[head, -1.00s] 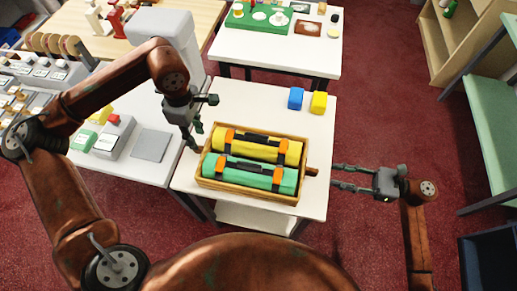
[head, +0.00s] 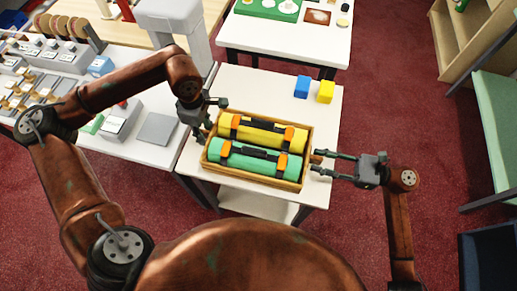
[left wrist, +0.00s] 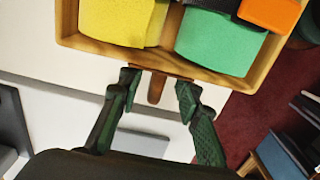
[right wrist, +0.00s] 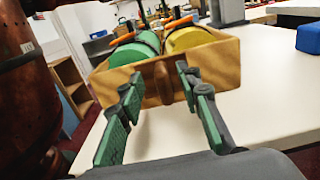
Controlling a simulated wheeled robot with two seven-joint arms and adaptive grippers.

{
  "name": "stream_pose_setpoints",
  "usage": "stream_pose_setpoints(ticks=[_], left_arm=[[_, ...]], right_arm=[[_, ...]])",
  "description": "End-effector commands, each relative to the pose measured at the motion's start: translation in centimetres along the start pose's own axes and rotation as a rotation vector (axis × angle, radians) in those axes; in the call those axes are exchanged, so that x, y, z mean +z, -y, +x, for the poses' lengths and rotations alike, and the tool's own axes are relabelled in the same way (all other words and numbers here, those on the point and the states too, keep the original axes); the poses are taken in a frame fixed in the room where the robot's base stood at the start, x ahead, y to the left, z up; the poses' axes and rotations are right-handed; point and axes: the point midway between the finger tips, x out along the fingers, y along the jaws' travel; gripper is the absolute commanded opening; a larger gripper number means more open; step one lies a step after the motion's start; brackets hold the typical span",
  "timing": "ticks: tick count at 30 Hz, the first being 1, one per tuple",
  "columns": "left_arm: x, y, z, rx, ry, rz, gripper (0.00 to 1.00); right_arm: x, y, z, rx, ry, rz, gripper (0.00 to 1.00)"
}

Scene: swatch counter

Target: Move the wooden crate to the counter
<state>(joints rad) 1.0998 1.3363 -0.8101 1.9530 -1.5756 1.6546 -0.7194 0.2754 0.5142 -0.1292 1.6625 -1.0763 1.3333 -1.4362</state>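The wooden crate (head: 252,182) sits on the small white table and holds a yellow roll (head: 262,132) and a green roll (head: 254,159), each with dark and orange straps. My left gripper (head: 207,124) is at the crate's left end. In the left wrist view its open fingers (left wrist: 158,92) stand either side of the wooden handle (left wrist: 156,88). My right gripper (head: 316,162) is at the right end. In the right wrist view its fingers (right wrist: 158,82) are open, with the other handle (right wrist: 163,82) between them. I cannot tell whether any finger touches a handle.
The white table (head: 310,120) also bears a blue block (head: 302,87) and a yellow block (head: 326,92) behind the crate. A white counter (head: 150,150) with a grey pad (head: 157,129) and devices is on the left. Another white table (head: 290,45) stands behind.

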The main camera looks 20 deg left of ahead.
Motion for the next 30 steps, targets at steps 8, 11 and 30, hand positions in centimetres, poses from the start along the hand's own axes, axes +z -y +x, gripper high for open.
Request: stream_pose_setpoints(ticks=[8,11,30], left_arm=[[0.00,-0.14,0.67,-0.001,0.000,0.000,0.32],[0.00,-0.13,0.65,-0.001,0.000,0.000,0.32],[-0.01,-0.13,0.60,-0.001,0.000,-0.001,0.00]], right_arm=[[-0.01,0.18,0.60,-0.001,0.000,0.000,0.32],[-0.01,0.17,0.59,-0.001,0.000,0.000,0.32],[-0.01,0.16,0.56,-0.001,0.000,0.000,0.00]])
